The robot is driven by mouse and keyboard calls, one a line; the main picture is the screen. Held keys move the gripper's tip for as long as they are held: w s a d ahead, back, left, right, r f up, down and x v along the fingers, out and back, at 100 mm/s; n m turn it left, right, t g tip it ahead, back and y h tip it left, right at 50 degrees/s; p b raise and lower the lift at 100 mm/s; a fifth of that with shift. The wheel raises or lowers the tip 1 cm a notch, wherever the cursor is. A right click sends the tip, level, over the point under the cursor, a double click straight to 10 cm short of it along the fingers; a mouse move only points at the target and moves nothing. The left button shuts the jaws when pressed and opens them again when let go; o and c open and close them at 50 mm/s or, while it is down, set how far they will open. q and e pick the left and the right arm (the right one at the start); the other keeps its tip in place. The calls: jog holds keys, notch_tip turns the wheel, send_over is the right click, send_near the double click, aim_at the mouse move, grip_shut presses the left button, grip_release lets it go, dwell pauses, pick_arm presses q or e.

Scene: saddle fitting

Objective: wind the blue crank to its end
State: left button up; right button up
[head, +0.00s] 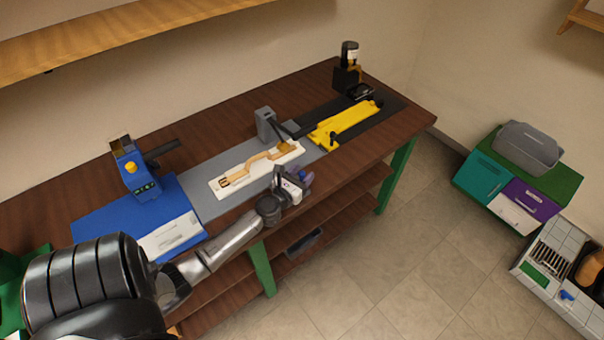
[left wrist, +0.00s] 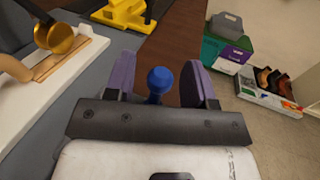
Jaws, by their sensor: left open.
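The blue crank's round knob (left wrist: 160,79) shows in the left wrist view, between the two purple fingers of my left gripper (left wrist: 165,82). The fingers stand apart, one on each side, with a gap to the knob. The rest of the crank is hidden behind the gripper body. In the head view my left gripper (head: 300,180) is at the bench's front edge, beside the white board (head: 222,190). The knob cannot be made out clearly there. My right gripper is not in view.
A tan wooden piece (head: 262,160) lies on the white board, with a gold disc (left wrist: 60,41) near it. A yellow fixture (head: 342,122) stands farther right, a blue machine (head: 134,168) at left. Open floor (head: 400,240) lies in front of the bench.

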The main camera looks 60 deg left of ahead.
pick_arm(q)
jog(key=shift+w, duration=0.1)
jog(key=c, duration=0.9)
